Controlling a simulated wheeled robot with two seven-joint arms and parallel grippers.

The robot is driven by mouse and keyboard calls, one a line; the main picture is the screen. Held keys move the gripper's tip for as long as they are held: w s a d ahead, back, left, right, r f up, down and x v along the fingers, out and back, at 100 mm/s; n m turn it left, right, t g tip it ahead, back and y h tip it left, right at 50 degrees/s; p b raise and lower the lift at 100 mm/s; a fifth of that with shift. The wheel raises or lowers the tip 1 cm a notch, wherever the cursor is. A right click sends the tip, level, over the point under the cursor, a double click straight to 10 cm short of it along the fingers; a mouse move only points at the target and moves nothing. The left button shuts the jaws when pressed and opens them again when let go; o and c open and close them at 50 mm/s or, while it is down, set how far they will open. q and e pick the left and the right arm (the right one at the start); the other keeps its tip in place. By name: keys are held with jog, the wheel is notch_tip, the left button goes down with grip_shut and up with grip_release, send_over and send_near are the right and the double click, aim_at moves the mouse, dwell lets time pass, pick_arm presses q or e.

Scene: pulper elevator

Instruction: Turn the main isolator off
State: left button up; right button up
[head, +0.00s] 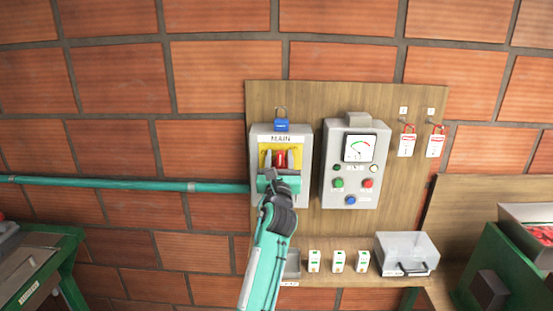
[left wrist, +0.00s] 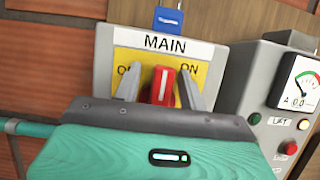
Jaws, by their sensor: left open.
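The main isolator (head: 298,187) is a grey box with a "MAIN" label, a yellow plate and a red handle (head: 280,158). In the left wrist view the red handle (left wrist: 159,86) stands close to upright between the "OFF" side at left and the "ON" side at right; its exact setting is hard to tell. My left gripper (head: 280,162) is open, with one finger on each side of the handle. In the left wrist view the gripper (left wrist: 160,88) shows a gap at the left finger; contact at the right is unclear. My right gripper is not in view.
A blue padlock (head: 281,125) hangs above the isolator. A control box (head: 327,170) with a gauge and buttons is close at right. Red-and-white tags (head: 406,144) hang further right. A teal pipe (head: 120,184) runs in from the left.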

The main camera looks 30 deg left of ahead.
pick_arm(q)
grip_shut()
